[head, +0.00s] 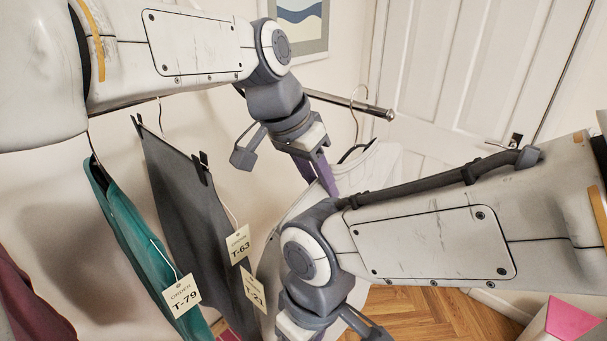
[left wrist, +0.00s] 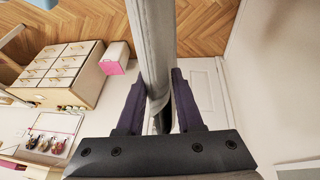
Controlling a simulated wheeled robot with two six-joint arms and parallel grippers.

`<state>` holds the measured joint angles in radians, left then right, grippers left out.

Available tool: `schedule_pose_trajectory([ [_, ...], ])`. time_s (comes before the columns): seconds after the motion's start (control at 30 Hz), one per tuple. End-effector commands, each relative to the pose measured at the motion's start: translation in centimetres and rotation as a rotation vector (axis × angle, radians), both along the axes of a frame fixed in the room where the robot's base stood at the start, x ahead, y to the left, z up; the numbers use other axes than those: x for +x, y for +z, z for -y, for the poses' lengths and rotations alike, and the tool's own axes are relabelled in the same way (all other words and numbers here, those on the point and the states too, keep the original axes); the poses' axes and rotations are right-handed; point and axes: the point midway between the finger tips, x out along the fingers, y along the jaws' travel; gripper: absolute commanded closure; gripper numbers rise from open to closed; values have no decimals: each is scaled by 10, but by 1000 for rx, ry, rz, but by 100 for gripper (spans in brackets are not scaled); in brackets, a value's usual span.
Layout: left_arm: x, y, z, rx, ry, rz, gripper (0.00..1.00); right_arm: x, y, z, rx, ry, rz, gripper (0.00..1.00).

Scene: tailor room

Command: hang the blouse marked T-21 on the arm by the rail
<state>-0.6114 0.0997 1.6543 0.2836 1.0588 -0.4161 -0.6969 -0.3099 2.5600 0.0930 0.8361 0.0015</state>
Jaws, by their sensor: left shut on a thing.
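A pale blouse (head: 374,172) hangs from a dark hanger (head: 354,152), partly behind my arms. A tag ending in "-21" (head: 253,290) shows lower left, partly covered by the T-63 tag. My left gripper (head: 322,178) is shut at the blouse's near side. In the left wrist view, pale cloth (left wrist: 150,50) runs between its purple fingers (left wrist: 158,100). A metal rod (head: 352,105) ends beside the hanger's hook (head: 357,95); I cannot tell whether the hook rests on it. My right gripper (head: 322,332) is mostly cut off at the bottom edge. No separate arm is identifiable.
Grey trousers (head: 185,200) with tag T-63 (head: 238,246) and a teal garment (head: 135,240) with tag T-79 (head: 182,295) hang at left. A white door (head: 455,70) stands behind. The left wrist view shows a drawer cabinet (left wrist: 65,72) and wooden floor (left wrist: 200,25).

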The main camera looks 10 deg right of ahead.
Motion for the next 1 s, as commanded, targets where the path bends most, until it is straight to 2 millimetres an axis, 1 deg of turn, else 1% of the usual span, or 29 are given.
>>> schedule_pose_trajectory([
  [0.03, 3, 3, 4, -1, -1, 1, 100, 0, 4, 0, 0, 0, 0, 50],
  [0.2, 11, 3, 14, -1, 0, 1, 100, 0, 11, 0, 0, 0, 0, 50],
  [0.3, 12, -9, 15, -4, 2, 3, 100, 0, 0, 0, 0, 0, 0, 50],
  [0.5, 11, -18, 14, -3, 1, 3, 100, 0, -7, 0, 0, 0, 0, 50],
  [0.93, 11, -20, 14, -2, 0, 2, 100, 0, -8, 0, 0, 1, 0, 50],
  [0.97, 11, -20, 14, -2, 0, 2, 53, 0, -8, 0, 0, 1, 0, 50],
  [1.0, 11, -20, 14, -2, 0, 2, 38, 0, -8, 0, 0, 1, 0, 50],
])
